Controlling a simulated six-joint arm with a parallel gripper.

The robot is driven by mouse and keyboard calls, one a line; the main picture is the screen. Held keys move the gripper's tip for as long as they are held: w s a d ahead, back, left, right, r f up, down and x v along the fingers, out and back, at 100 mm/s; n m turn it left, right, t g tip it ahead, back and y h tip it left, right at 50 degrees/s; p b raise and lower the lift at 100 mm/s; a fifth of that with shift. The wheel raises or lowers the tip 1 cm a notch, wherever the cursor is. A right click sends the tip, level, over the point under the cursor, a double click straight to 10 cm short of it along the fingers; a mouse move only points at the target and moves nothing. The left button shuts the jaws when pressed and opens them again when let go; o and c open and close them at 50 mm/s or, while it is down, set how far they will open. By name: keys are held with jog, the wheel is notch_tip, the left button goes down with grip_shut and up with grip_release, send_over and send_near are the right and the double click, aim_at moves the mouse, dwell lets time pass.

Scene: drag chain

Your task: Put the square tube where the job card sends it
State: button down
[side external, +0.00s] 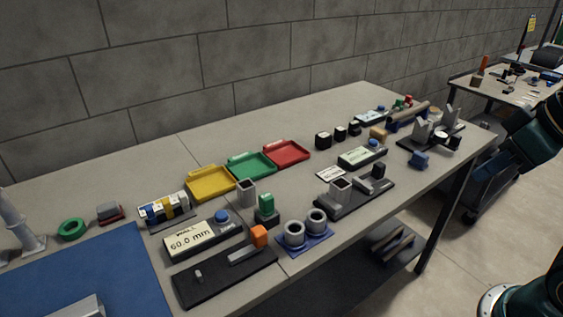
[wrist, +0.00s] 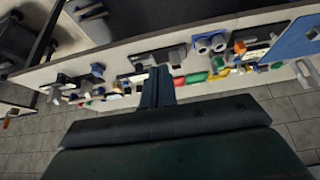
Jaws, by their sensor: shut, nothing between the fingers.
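A grey square tube (side external: 246,191) stands upright on the bench in front of the green tray (side external: 251,165). A second grey square tube (side external: 340,189) stands in a dark fixture (side external: 356,200) to its right. A yellow tray (side external: 210,183) and a red tray (side external: 287,153) flank the green one. A small white card (side external: 331,174) lies behind the fixture; its print is too small to read, and I cannot tell if it is the job card. My gripper (wrist: 158,72) is shut and empty in the wrist view, apart from the bench items; the side view does not show its fingers.
Black blocks (side external: 323,140) and a V-shaped fixture (side external: 424,131) stand right. The bench behind the trays is clear.

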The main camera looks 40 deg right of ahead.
jog(key=c, duration=0.8)
grip_release()
jog(key=shift+c, duration=0.2)
jog(key=shift+w, duration=0.1)
jog(key=w+a+r+n+g, duration=0.1)
jog(key=w+r+n+g, duration=0.15)
jog(key=w+n, duration=0.85)
jog(key=w+a+f+n+g, duration=0.1)
jog(key=w+f+n, duration=0.2)
jog(key=w, duration=0.4)
jog(key=w+a+f+n+g, duration=0.1)
jog(key=w+f+n, duration=0.3)
jog(key=w, duration=0.4)
jog(key=shift+f+g, duration=0.55)
jog(key=shift+f, duration=0.3)
jog(key=shift+w+f, duration=0.1)
